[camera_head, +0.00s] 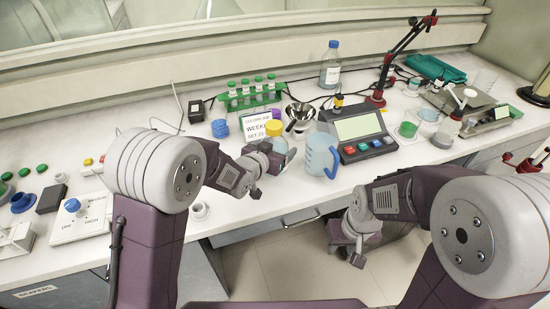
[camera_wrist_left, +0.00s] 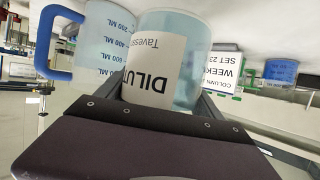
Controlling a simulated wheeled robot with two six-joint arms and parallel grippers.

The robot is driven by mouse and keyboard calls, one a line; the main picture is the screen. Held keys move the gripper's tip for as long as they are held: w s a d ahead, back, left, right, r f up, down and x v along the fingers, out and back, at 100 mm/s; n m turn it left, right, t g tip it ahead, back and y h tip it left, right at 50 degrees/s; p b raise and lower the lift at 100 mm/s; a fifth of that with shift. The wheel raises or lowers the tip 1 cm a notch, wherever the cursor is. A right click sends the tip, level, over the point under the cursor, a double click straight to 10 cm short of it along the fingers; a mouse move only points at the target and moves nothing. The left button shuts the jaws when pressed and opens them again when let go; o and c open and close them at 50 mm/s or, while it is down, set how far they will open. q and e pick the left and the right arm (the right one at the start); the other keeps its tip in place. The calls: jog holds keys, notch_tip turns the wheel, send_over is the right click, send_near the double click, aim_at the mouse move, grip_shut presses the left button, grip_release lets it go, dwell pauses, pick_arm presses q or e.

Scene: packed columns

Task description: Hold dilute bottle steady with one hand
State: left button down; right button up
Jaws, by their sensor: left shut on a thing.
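The dilute bottle (camera_head: 274,129) has a yellow cap and stands near the bench's front edge, partly hidden by my left arm in the head view. In the left wrist view the bottle (camera_wrist_left: 190,85) shows pale blue liquid and a white label reading "DILU". My left gripper (camera_head: 270,165) is shut on the bottle, with a finger along each side. My right gripper (camera_head: 346,252) is in front of the bench, below the bench top, away from the bottle. Its fingers look apart with nothing between them.
A blue-handled measuring jug (camera_head: 320,154) stands close to the right of the bottle. A sign card (camera_head: 256,125) and a green tube rack (camera_head: 250,94) are behind it. A dark console (camera_head: 362,130) with coloured buttons is farther right. Open floor (camera_head: 290,262) lies before the bench.

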pick_arm(q)
jog(key=shift+w+a+f, duration=0.15)
jog(key=shift+w+a, duration=0.15)
jog(key=shift+a, duration=0.1)
notch_tip(320, 180, down, 3)
jog(key=shift+s+f, duration=0.1)
jog(key=shift+f, duration=0.45)
jog(key=shift+b, duration=0.3)
jog(key=shift+c, duration=0.2)
grip_release()
jog(key=shift+f, duration=0.15)
